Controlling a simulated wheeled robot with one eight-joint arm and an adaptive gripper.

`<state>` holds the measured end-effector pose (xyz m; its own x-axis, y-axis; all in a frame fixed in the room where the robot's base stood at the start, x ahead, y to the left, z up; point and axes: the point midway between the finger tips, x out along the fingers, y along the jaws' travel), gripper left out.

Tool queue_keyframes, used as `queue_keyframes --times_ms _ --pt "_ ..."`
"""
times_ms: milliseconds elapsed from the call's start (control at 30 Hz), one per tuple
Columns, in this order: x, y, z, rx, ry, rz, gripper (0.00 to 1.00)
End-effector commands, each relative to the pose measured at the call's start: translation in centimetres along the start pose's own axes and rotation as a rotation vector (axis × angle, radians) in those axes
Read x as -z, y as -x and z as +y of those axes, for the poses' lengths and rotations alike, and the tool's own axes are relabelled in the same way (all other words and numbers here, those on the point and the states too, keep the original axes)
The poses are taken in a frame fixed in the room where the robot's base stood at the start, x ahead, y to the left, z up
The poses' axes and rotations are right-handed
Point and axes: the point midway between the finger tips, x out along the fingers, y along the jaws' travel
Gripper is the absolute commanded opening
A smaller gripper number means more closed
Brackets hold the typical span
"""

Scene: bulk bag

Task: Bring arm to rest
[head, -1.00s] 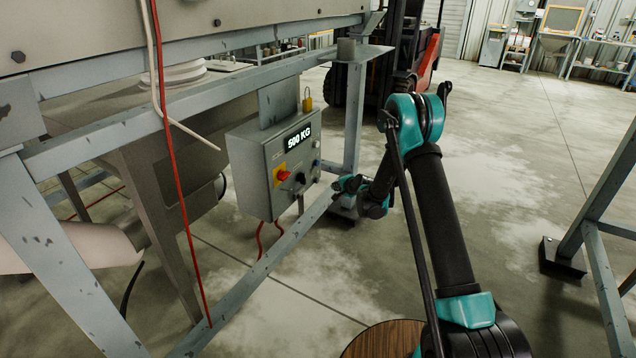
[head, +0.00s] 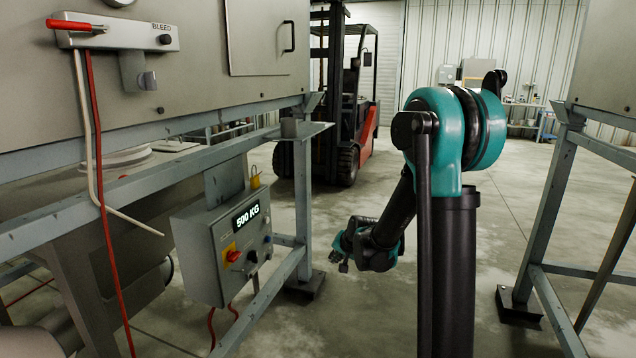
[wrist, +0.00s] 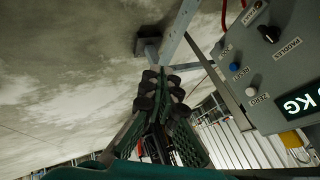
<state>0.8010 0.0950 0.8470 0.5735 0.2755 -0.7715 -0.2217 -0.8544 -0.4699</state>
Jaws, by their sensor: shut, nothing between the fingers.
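My gripper (head: 340,256) hangs in front of my teal and black arm, to the right of the grey control box (head: 205,262), apart from it. In the wrist view my gripper (wrist: 165,92) shows its dark padded fingers together, with nothing between them. The box's display reads 500 KG, and it has a red and yellow switch (head: 231,255) and a dark knob. In the wrist view the control box (wrist: 285,65) is at the right, with blue and white buttons. My arm stands upright with its elbow raised high and its forearm angled down to the left.
A steel frame (head: 150,180) with a panel marked BLEED (head: 120,38) stands at left. A red hose (head: 108,240) and a pale hose hang there. Another frame (head: 548,215) stands at right. A forklift (head: 345,110) is behind. Open concrete floor lies between the frames.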

Motion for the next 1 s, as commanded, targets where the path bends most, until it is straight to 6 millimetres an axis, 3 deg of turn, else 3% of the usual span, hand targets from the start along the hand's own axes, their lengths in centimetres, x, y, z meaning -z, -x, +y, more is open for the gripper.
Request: queue_keyframes --times_ms 33,200,600,800,1000 --pt "-0.8 1.9 1.1 -0.022 0.025 -0.006 0.00" --pt "-3.8 7.0 4.9 -0.094 0.120 -0.033 0.00" --pt "-13.4 16.7 14.3 -0.255 0.327 -0.127 0.00" --pt "-17.6 19.4 17.9 -0.312 0.400 -0.175 0.00" --pt "-19.3 20.2 19.3 -0.333 0.429 -0.196 0.00"
